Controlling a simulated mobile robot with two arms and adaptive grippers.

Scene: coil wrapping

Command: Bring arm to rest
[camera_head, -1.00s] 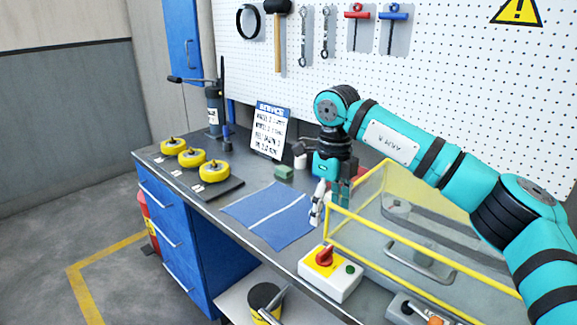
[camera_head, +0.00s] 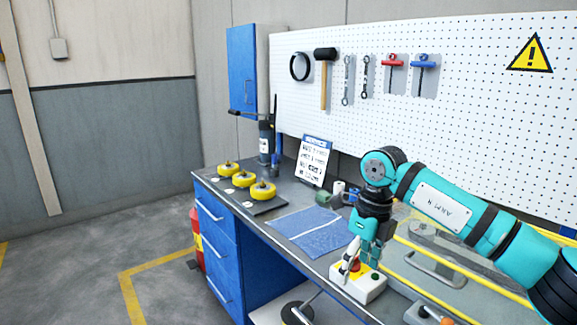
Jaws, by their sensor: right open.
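My right arm, teal with black bands, comes in from the right in the head view. Its right gripper (camera_head: 362,262) hangs pointing down, open, with nothing seen between its fingers. It overlaps the back of the white control box (camera_head: 360,288) with the red knob and green button; whether it touches the box I cannot tell. The blue mat (camera_head: 306,229) lies on the bench just left of the gripper. My left gripper is not in view.
The yellow-framed clear guard (camera_head: 440,262) stands right of the gripper, partly behind my arm. Several yellow wheels (camera_head: 244,180) sit on a dark tray at the bench's left. A service sign (camera_head: 313,160) and a small green block (camera_head: 323,197) stand behind the mat.

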